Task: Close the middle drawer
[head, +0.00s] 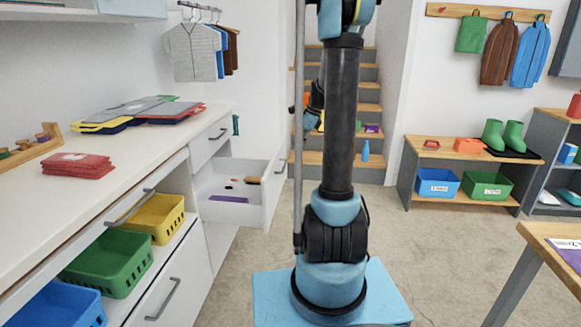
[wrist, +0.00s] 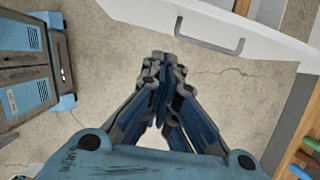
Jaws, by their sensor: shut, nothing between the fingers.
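The middle drawer (head: 268,200) is white and stands pulled out from the cabinet below a shut top drawer (head: 209,141). Small items and a flat purple thing lie inside it. Its grey handle (head: 280,168) is on the front panel. In the wrist view a white drawer front (wrist: 270,35) with a grey handle (wrist: 212,42) crosses the top. My gripper (wrist: 163,62) is shut and empty, with its fingertips below and left of that handle, apart from it in the picture. In the head view my arm hides much of the middle, and the gripper is hard to make out.
A long white counter (head: 120,150) runs along the left, with green (head: 112,262) and yellow (head: 155,216) baskets below. A low bench (head: 465,160) stands at the back right, and a table (head: 553,240) at the right edge. The floor (head: 440,255) between is clear.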

